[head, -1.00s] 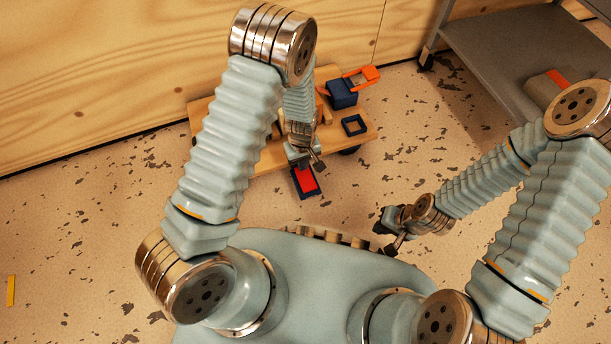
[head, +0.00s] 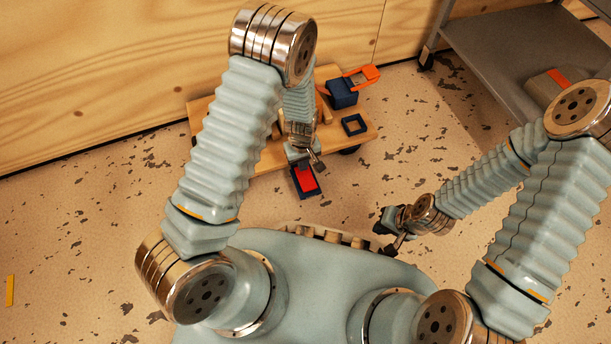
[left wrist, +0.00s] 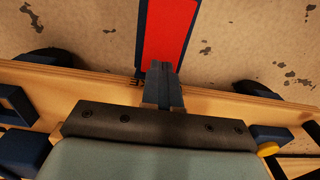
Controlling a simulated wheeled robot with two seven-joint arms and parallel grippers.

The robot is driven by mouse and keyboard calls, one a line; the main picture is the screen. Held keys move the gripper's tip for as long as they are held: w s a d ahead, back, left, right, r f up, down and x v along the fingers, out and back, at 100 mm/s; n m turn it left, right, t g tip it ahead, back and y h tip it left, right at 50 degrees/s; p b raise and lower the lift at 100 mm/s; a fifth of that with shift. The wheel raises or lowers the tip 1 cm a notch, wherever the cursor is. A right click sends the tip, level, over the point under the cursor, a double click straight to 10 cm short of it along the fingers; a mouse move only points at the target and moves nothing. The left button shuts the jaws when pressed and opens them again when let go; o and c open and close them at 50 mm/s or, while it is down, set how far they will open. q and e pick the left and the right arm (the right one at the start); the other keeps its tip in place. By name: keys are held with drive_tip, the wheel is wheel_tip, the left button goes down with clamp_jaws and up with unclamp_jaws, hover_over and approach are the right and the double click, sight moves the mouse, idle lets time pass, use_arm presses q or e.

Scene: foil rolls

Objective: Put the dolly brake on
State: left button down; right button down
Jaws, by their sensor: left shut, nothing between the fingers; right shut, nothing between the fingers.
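The wooden dolly (head: 268,158) stands on the floor by the plywood wall, partly hidden by my left arm. Its brake pedal (head: 306,179), a red pad in a dark blue frame, sticks out from the dolly's near edge. The pedal also shows as a red strip in the left wrist view (left wrist: 168,32). My left gripper (head: 305,160) is shut and empty at the dolly end of the pedal. In the left wrist view its fingertips (left wrist: 161,68) overlap the red strip; I cannot tell whether they touch it. My right gripper (head: 390,240) is shut and empty, away from the dolly.
A blue box with an orange handle (head: 343,92) and a dark square frame (head: 354,125) sit on the dolly's right part. A grey shelf unit (head: 505,50) stands at the upper right. Speckled floor between the dolly and my right gripper is clear.

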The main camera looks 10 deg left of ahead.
use_arm(q)
drive_tip(key=shift+f+b, duration=0.4)
drive_tip(key=shift+f, duration=0.2)
drive_tip(key=shift+r, duration=0.1)
wheel_tip(320, 180, up, 7)
drive_tip(key=p, duration=0.5)
drive_tip(key=shift+p, duration=0.3)
idle(0.3)
drive_tip(key=s+r+m+h+p, duration=0.2)
drive_tip(key=s+r+p, duration=0.3)
drive_tip(key=s, duration=0.2)
drive_tip(key=s+d+r+m+h+p, duration=0.1)
drive_tip(key=s+r+m+h+p, duration=0.1)
drive_tip(key=s+r+p, duration=0.2)
drive_tip(key=s+p, duration=0.2)
drive_tip(key=s, duration=0.1)
drive_tip(key=shift+s+d+r+m+t, duration=0.25)
drive_tip(key=shift+r+m+t, duration=0.1)
drive_tip(key=shift+m+t, duration=0.05)
